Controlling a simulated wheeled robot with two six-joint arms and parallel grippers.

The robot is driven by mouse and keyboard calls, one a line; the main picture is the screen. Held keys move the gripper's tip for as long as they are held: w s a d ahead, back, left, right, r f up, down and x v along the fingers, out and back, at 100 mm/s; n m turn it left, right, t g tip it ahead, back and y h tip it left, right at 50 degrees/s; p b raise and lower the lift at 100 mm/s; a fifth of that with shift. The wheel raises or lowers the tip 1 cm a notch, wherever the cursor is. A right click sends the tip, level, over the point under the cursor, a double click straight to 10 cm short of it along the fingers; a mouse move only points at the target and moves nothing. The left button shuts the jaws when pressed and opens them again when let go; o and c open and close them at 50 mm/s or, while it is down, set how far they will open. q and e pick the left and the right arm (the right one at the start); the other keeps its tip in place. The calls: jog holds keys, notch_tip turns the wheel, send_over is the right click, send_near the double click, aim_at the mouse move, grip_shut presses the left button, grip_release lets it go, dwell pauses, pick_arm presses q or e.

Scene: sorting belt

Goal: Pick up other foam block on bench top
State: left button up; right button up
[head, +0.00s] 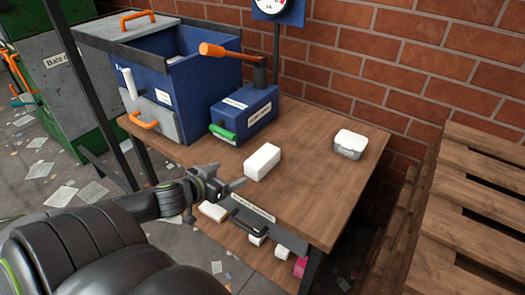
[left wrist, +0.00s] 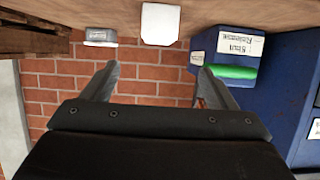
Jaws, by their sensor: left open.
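A white foam block (head: 262,162) lies on the wooden bench top (head: 310,195), near its front edge. My left gripper (head: 230,181) is open and empty, just left of the block at the bench's front edge, and does not appear to touch it. In the left wrist view the block (left wrist: 160,24) shows at the top, beyond and between the two spread fingers (left wrist: 158,72). My right gripper is in neither view.
A blue unit with a green handle (head: 222,132) and a blue bin (head: 180,75) stand left. White pieces (head: 255,237) lie below the bench top. A wooden pallet (head: 465,200) is at right.

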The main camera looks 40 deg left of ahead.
pick_arm(q)
jog(key=b, duration=0.4)
send_near(257, 166)
jog(key=w+d+r, duration=0.2)
jog(key=w+r, duration=0.1)
jog(key=x, duration=0.5)
jog(key=shift+w+a+b, duration=0.2)
jog(key=shift+w+b, duration=0.1)
jog(key=shift+w, duration=0.05)
jog(key=shift+w+f, duration=0.1)
jog(key=shift+w, duration=0.3)
